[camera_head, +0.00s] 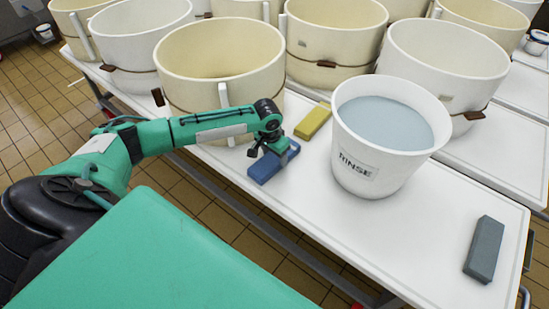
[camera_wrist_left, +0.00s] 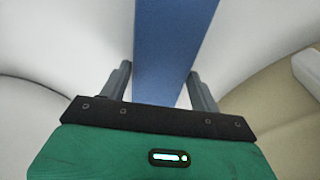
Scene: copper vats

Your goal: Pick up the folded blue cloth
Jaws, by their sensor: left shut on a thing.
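The folded blue cloth (camera_head: 266,167) is a flat blue block near the front edge of the white table, left of the rinse bucket. My left gripper (camera_head: 276,147) reaches it from the left and is shut on it. In the left wrist view the blue cloth (camera_wrist_left: 172,50) runs between the two grey fingers of my left gripper (camera_wrist_left: 160,88). The head view does not show clearly whether the cloth is clear of the table. My right gripper is in neither view.
A white bucket marked RINSE (camera_head: 362,155) holds pale blue water. A yellow block (camera_head: 313,120) lies behind the cloth and a grey block (camera_head: 485,249) at the right. Large cream vats (camera_head: 220,80) fill the back.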

